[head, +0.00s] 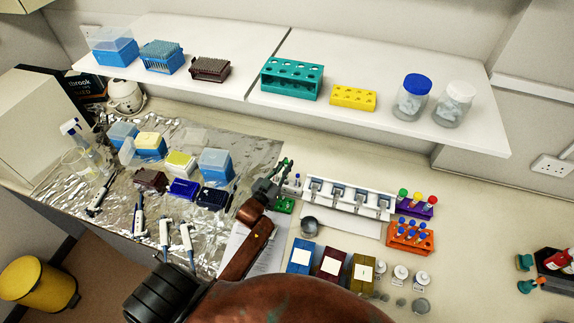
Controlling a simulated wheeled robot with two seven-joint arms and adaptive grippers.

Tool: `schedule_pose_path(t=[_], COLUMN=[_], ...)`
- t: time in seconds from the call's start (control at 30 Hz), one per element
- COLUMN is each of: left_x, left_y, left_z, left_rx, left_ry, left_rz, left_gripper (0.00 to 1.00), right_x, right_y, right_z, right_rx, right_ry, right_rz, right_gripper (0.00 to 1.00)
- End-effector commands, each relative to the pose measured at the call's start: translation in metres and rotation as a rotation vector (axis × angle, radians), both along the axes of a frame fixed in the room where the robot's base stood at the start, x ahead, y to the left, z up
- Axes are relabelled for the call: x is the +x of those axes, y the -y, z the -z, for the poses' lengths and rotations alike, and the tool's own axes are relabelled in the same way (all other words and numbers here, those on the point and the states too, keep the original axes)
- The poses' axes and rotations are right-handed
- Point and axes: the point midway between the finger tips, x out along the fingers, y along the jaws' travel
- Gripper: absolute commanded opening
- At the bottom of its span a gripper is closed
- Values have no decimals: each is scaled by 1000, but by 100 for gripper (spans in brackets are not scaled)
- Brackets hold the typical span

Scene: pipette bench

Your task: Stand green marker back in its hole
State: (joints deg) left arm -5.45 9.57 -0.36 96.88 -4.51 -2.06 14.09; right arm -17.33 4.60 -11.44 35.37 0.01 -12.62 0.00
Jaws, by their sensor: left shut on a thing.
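My left gripper (279,176) is over the bench, left of the white pipette rack. It is shut on a slim dark green thing, which looks like the green marker (284,163), upright or slightly tilted at the fingertips. The gripper hides part of it. A small green block (286,206) sits on the bench just below the gripper in the picture; it may be the marker's holder. Its holes are too small to make out, and I cannot tell whether the marker touches it. My right gripper is not in view.
The white pipette rack (345,197) stands close on the right. Purple (428,211) and orange (400,243) tube racks are beyond it. Tip boxes and pipettes crowd the foil (110,205) at left. Several reagent boxes (331,262) stand nearer. A white shelf (390,127) overhangs the back.

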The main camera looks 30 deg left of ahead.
Motion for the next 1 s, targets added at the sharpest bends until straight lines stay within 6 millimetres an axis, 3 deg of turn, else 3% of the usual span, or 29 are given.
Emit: schedule_pose_path(t=[1.0], left_x=[0], left_y=[2], left_z=[8], left_rx=[-1], left_ry=[1], left_rz=[3], left_gripper=[0], right_x=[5], right_y=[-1], right_z=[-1], right_rx=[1], right_ry=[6], right_rz=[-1], right_gripper=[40])
